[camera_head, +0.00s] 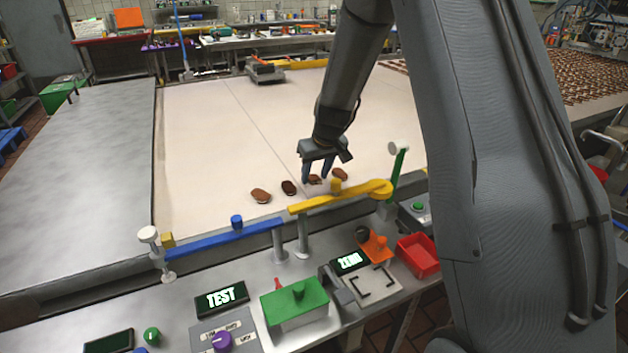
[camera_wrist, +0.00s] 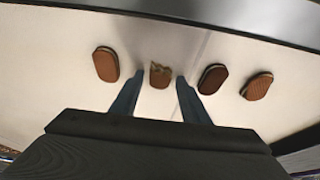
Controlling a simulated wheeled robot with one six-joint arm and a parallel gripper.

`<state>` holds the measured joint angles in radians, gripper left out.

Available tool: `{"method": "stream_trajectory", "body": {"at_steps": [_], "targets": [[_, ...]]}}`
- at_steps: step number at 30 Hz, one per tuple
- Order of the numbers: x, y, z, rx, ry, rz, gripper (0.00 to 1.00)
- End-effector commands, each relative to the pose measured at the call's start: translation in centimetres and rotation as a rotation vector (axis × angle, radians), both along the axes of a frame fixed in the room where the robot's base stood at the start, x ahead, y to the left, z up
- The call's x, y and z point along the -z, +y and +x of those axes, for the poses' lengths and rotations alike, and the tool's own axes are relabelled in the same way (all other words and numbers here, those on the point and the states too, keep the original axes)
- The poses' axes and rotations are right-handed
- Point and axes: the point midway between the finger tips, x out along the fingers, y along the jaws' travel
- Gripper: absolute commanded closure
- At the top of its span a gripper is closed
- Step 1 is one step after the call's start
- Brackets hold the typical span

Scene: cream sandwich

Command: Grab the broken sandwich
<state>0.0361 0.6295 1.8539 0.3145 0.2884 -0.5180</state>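The broken sandwich (camera_wrist: 160,75) lies on the belt in the wrist view, brown with a jagged far edge. My gripper (camera_wrist: 152,90) is open, with one finger on each side of it and gaps between; it cannot be told how far above the belt the fingertips are. In the head view the broken sandwich (camera_head: 314,179) is partly hidden by my gripper (camera_head: 318,172). Whole sandwiches lie on both sides: a lighter brown one (camera_wrist: 106,64) at left, a dark one (camera_wrist: 212,78) close to the right finger, and another brown one (camera_wrist: 257,86) further right.
The cream conveyor belt (camera_head: 230,120) is mostly bare behind the sandwiches. A yellow guide bar (camera_head: 325,201) and a blue guide bar (camera_head: 225,241) run along its near edge. A red tray (camera_head: 418,256), a green box (camera_head: 295,308) and displays stand on the near counter.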

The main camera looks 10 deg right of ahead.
Motion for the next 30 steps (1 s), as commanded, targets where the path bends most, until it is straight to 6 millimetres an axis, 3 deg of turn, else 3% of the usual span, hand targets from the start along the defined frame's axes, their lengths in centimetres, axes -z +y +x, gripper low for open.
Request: {"method": "stream_trajectory", "body": {"at_steps": [1,6,17,30], "targets": [[0.0,0.0,0.0,0.000,0.000,0.000,0.68],[0.0,0.0,0.0,0.000,0.000,0.000,0.94],[-0.4,0.0,0.0,0.000,-0.001,0.000,0.94],[-7.5,0.0,0.1,0.001,-0.004,0.000,0.94]]}}
